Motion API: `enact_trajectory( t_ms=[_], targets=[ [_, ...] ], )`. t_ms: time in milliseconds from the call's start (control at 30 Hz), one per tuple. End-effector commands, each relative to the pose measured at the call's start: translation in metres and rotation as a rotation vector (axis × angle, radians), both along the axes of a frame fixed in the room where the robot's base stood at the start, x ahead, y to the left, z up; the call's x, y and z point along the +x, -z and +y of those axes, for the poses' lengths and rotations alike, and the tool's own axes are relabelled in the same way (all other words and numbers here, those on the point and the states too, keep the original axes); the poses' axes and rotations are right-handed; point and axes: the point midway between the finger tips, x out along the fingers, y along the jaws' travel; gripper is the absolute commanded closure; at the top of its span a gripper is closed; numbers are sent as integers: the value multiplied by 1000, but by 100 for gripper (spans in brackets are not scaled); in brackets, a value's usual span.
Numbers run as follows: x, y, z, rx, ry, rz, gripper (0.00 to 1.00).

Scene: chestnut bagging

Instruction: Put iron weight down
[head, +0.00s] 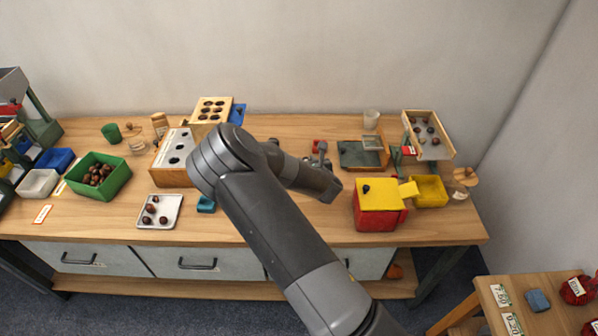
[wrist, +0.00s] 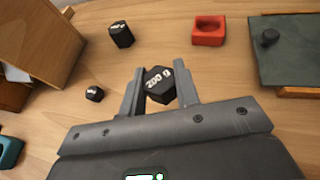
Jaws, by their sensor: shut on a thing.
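The iron weight (wrist: 159,86) is a black hexagonal block marked "200 g". In the wrist view it sits between the two fingers of my gripper (wrist: 163,78), which is shut on it. The wooden table (wrist: 225,80) shows below; I cannot tell whether the weight touches it. A taller black weight (wrist: 121,35) stands at the upper left, and a small black weight (wrist: 94,94) is to the left. In the head view my arm partly hides this area.
A dark green board (wrist: 287,60) with wooden edges and a dark round piece on it lies at the right. A wooden box (wrist: 40,35) stands at the left. In the head view a red and yellow box (head: 378,205) stands right of my arm. Bare table surrounds the held weight.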

Motion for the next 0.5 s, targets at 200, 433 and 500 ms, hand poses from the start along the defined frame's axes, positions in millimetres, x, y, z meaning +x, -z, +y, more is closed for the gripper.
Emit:
enact_trajectory(
  t_ms=[200, 433, 500],
  targets=[
    [9, 16, 25, -1, 0, -1, 100],
    [9, 36, 27, -1, 1, 2, 100],
    [10, 47, 27, -1, 2, 1, 100]
  ],
)
